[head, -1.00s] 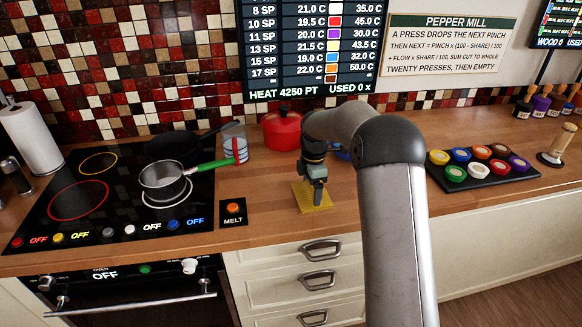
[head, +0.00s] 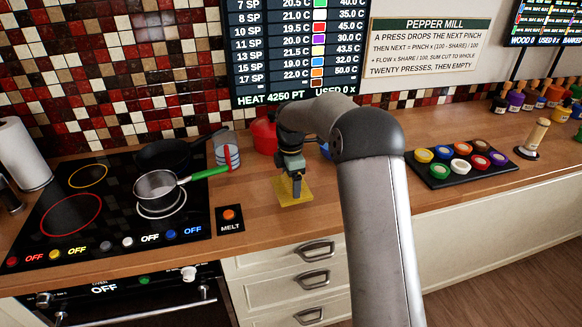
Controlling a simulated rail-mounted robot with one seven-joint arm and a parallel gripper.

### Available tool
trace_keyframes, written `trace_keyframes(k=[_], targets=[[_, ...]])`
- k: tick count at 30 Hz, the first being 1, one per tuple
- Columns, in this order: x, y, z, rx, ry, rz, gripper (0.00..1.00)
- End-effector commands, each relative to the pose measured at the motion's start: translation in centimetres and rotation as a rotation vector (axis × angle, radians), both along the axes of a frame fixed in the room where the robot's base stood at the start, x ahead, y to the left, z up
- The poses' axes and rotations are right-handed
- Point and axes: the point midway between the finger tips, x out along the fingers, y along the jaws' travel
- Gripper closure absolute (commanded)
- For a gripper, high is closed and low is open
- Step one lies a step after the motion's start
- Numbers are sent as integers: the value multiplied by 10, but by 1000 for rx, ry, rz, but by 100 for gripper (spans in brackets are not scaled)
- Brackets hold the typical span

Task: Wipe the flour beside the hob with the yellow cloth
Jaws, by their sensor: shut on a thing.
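The yellow cloth (head: 284,195) lies as a small square patch on the wooden counter, right of the hob (head: 110,205) and the MELT button. My gripper (head: 296,192) points down onto the middle of the cloth and is shut on it. The cloth looks flat at counter level. I cannot make out any flour on the counter; it may be under the cloth, hidden behind my arm, or too faint to see.
A saucepan (head: 156,186) with a green handle stands on the hob, the handle pointing right. A striped canister (head: 226,150) and a red pot (head: 263,136) stand behind the cloth. The MELT button (head: 229,216) lies left. A tray of coloured jars (head: 437,181) is right.

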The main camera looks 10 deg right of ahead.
Motion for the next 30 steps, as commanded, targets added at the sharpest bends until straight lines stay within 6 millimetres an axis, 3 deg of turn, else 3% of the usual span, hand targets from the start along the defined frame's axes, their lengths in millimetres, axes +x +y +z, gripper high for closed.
trace_keyframes(k=[9,30], targets=[[0,1,28,0,0,2,42],[0,2,28,0,0,3,42]])
